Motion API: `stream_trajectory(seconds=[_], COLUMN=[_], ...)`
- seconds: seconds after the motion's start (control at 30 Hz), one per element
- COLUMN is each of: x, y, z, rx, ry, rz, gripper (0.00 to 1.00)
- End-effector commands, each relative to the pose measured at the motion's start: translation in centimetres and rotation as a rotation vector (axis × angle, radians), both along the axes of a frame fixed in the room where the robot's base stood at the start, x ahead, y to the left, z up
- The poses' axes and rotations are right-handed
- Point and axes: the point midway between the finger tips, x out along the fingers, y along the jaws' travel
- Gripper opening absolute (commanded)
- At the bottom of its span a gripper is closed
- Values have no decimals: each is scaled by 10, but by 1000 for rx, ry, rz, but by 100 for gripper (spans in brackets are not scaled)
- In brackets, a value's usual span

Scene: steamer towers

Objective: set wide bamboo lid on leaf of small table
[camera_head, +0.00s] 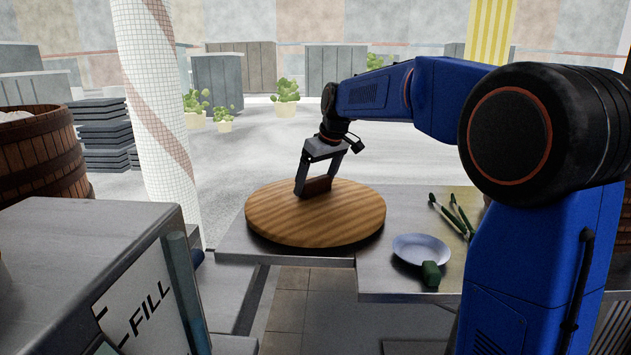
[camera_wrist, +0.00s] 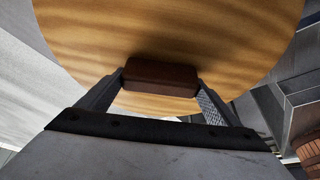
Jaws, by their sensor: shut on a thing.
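The wide bamboo lid (camera_head: 335,218) is a flat round wooden disc with a dark brown block handle (camera_head: 318,185) on top. In the head view it lies level over the leaf of the small table (camera_head: 235,243), at the left of the tabletop (camera_head: 400,275). It covers most of the leaf; I cannot tell whether it touches it. My gripper (camera_head: 315,188) is shut on the handle from above. In the wrist view the two fingers (camera_wrist: 163,85) sit at either end of the handle, and the lid (camera_wrist: 200,30) fills the upper part.
A pale blue plate (camera_head: 421,249) and a green object (camera_head: 431,274) are on the tabletop, right of the lid. Green-handled tongs (camera_head: 450,215) lie behind them. A grey FILL box (camera_head: 90,260) stands at the front left. A wrapped column (camera_head: 158,110) rises behind the leaf.

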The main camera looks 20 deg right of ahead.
Motion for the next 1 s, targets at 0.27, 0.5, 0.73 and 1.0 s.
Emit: stream_trajectory(seconds=[0.27, 0.5, 0.73, 1.0], x=[0, 0, 0, -5], y=[0, 0, 0, -3], z=[-2, -3, -4, 10], rx=[1, 0, 0, 0], ry=[-2, -1, 1, -1], rz=[0, 0, 0, 0], gripper=[25, 100, 100, 100])
